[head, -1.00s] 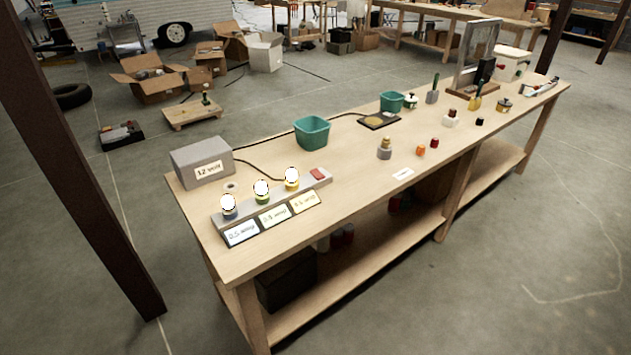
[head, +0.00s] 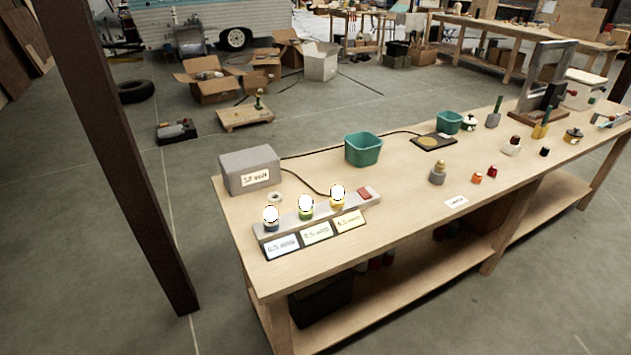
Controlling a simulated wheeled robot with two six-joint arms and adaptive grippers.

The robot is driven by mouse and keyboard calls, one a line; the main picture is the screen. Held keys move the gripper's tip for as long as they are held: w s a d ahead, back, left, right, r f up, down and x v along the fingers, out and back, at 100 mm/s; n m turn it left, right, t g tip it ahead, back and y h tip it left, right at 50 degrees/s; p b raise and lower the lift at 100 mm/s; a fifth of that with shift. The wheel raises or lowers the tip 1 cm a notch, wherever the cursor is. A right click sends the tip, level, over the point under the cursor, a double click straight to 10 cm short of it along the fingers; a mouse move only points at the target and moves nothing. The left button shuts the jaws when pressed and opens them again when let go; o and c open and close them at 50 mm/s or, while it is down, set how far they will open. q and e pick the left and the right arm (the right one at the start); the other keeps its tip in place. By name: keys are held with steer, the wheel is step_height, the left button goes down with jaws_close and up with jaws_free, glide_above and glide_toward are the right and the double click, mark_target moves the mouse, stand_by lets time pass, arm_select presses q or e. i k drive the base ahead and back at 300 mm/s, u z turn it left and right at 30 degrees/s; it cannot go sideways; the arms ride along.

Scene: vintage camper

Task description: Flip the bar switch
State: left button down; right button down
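A grey bar (head: 299,227) lies on the near left part of the workbench. Three lit bulbs in blue, green and yellow holders stand on it. A red switch (head: 365,194) sits at the bar's right end; its exact rocker position is too small to tell. Three labelled cards (head: 317,232) stand along the bar's front. A grey box marked 12 volt (head: 249,170) stands behind the bar, with a dark cable running from it. Neither of my grippers shows in the head view.
The wooden workbench (head: 405,220) also holds teal bins (head: 364,149), a small weight-like object (head: 438,172), red and orange pieces, and a metal frame (head: 545,80) at far right. A dark post (head: 120,160) rises left of the bench. Open floor lies in front.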

mark_target(362, 191)
steer(key=u, duration=0.15)
steer(key=i, duration=1)
